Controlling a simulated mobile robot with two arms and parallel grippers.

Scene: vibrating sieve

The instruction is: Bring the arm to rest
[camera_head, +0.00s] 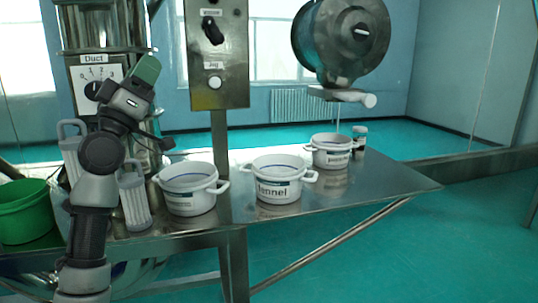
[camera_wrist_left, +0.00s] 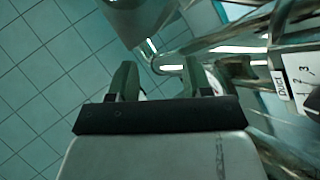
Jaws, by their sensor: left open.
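My left arm rises from the lower left in the head view, bent at the elbow. Its gripper (camera_head: 146,72) is raised in front of the steel machine column and beside the Duct dial (camera_head: 84,75). In the left wrist view the two green-grey fingers of the gripper (camera_wrist_left: 162,80) stand apart with nothing between them. The Duct dial also shows at the right of that view (camera_wrist_left: 281,84). My right gripper is in neither view.
A steel table (camera_head: 370,190) holds three white pots (camera_head: 188,190), (camera_head: 278,190), (camera_head: 330,155). Grey-handled containers (camera_head: 134,205) and a green bucket (camera_head: 22,215) are at left. A control panel (camera_head: 217,60) stands behind. The floor (camera_head: 380,260) at right is clear.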

